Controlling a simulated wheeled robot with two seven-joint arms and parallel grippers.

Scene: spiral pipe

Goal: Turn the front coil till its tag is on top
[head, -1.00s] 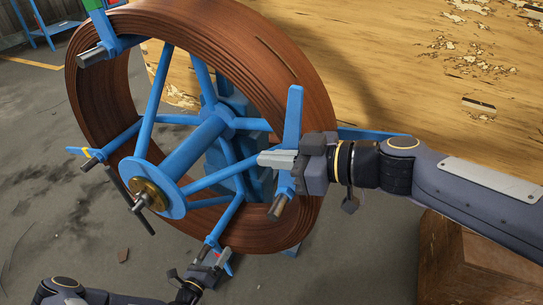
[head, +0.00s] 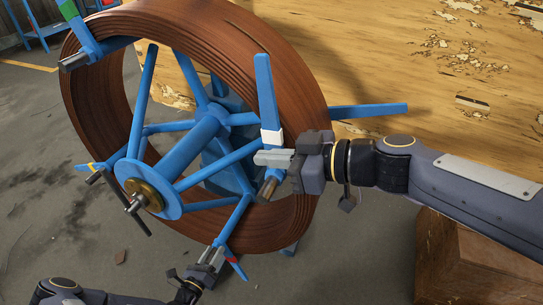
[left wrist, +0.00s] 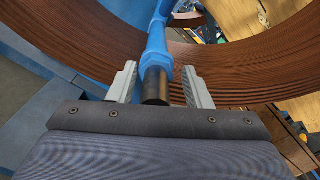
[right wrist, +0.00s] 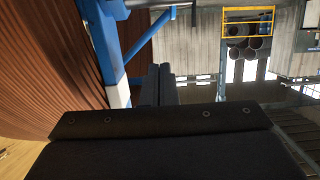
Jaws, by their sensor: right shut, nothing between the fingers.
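The front coil (head: 97,120) is a thick brown ring on a blue spoked reel, upright, its hub (head: 146,195) facing me. The reel's arms carry coloured bands: green (head: 68,9) at upper left, yellow (head: 91,167) at left, red (head: 233,259) at the bottom, white (head: 271,137) at right. I cannot tell which is the tag. My right gripper (head: 272,158) is shut and empty beside the white-banded arm, also in the right wrist view (right wrist: 160,85). My left gripper (head: 212,258) is open at the bottom; its fingers (left wrist: 160,85) stand either side of a dark-ended rod (left wrist: 155,84).
A large worn wooden panel (head: 420,60) stands behind the coil on the right. A brown wooden box (head: 465,260) sits at lower right. Blue metal framing (head: 40,20) is at the far upper left. The grey floor (head: 40,210) is open on the left.

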